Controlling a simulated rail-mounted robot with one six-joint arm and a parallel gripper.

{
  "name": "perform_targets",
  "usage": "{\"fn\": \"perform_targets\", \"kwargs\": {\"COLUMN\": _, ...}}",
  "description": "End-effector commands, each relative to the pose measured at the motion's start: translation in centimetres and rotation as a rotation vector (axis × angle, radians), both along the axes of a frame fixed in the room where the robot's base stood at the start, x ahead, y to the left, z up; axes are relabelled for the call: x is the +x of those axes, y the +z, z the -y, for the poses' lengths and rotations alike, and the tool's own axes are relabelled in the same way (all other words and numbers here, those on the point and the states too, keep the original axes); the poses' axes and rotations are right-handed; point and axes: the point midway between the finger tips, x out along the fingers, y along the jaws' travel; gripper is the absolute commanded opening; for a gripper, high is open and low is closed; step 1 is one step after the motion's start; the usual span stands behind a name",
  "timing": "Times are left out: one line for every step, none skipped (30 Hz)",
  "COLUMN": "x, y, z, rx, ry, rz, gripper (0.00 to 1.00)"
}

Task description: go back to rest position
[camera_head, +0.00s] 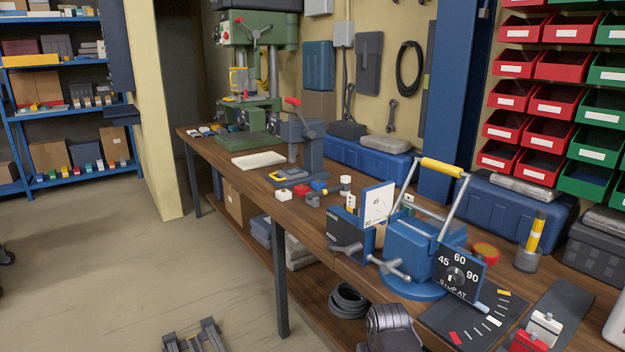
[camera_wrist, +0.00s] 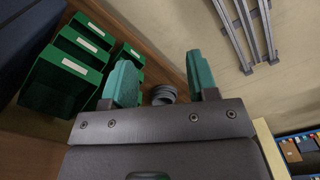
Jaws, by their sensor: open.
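My gripper (camera_wrist: 158,62) shows in the wrist view with its two teal fingers spread apart. The space between the fingers is empty, and nothing is held. Beyond the fingers is a grey coil (camera_wrist: 164,94), apart from them. My fingers cannot be made out in the head view. The wooden workbench (camera_head: 232,177) runs from the back left to the front right of the head view. The blue fixture with a yellow handle (camera_head: 441,167) stands on its near part, beside the stop-angle plate (camera_head: 459,274).
Green bins (camera_wrist: 65,75) lie left of my fingers, and grey rails (camera_wrist: 247,30) lie on the floor at upper right in the wrist view. Under the bench is the coil (camera_head: 349,300). A green drill press (camera_head: 243,95) stands behind. Open floor (camera_head: 120,270) is at left.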

Motion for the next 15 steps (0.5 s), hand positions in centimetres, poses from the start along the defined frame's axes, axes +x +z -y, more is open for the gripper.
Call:
{"fn": "perform_targets", "kwargs": {"x": -0.2, "y": 0.0, "z": 2.4, "rx": -0.001, "ry": -0.058, "rz": 0.001, "gripper": 0.54}}
{"fn": "perform_targets", "kwargs": {"x": -0.1, "y": 0.0, "z": 3.8, "rx": -0.003, "ry": -0.092, "rz": 0.001, "gripper": 0.54}}
{"fn": "perform_targets", "kwargs": {"x": 0.0, "y": 3.2, "z": 3.5, "rx": -0.003, "ry": -0.083, "rz": 0.001, "gripper": 0.54}}
{"fn": "perform_targets", "kwargs": {"x": 0.0, "y": 4.5, "z": 3.3, "rx": -0.004, "ry": -0.08, "rz": 0.001, "gripper": 0.54}}
{"fn": "perform_targets", "kwargs": {"x": 0.0, "y": 5.5, "z": 3.3, "rx": -0.004, "ry": -0.079, "rz": 0.001, "gripper": 0.54}}
{"fn": "perform_targets", "kwargs": {"x": 0.0, "y": 7.0, "z": 3.3, "rx": -0.005, "ry": -0.078, "rz": 0.001, "gripper": 0.54}}
{"fn": "perform_targets", "kwargs": {"x": 0.0, "y": 8.1, "z": 3.3, "rx": -0.005, "ry": -0.078, "rz": 0.001, "gripper": 0.54}}
{"fn": "perform_targets", "kwargs": {"x": 0.0, "y": 9.2, "z": 3.3, "rx": -0.006, "ry": -0.078, "rz": 0.001, "gripper": 0.54}}
{"fn": "perform_targets", "kwargs": {"x": 0.0, "y": 10.8, "z": 3.2, "rx": -0.006, "ry": -0.078, "rz": 0.001, "gripper": 0.54}}
{"fn": "perform_targets", "kwargs": {"x": 0.0, "y": 12.0, "z": 3.2, "rx": -0.007, "ry": -0.077, "rz": 0.001, "gripper": 0.54}}
{"fn": "perform_targets", "kwargs": {"x": 0.0, "y": 13.3, "z": 3.2, "rx": -0.007, "ry": -0.077, "rz": 0.001, "gripper": 0.54}}
{"fn": "perform_targets", "kwargs": {"x": 0.0, "y": 14.9, "z": 3.2, "rx": -0.007, "ry": -0.077, "rz": 0.001, "gripper": 0.54}}
{"fn": "perform_targets", "kwargs": {"x": 0.0, "y": 16.0, "z": 3.2, "rx": -0.007, "ry": -0.077, "rz": 0.001, "gripper": 0.54}}
{"fn": "perform_targets", "kwargs": {"x": 0.0, "y": 17.1, "z": 3.2, "rx": -0.007, "ry": -0.077, "rz": 0.002, "gripper": 0.54}}
{"fn": "perform_targets", "kwargs": {"x": 0.0, "y": 18.4, "z": 3.2, "rx": -0.008, "ry": -0.077, "rz": 0.002, "gripper": 0.54}}
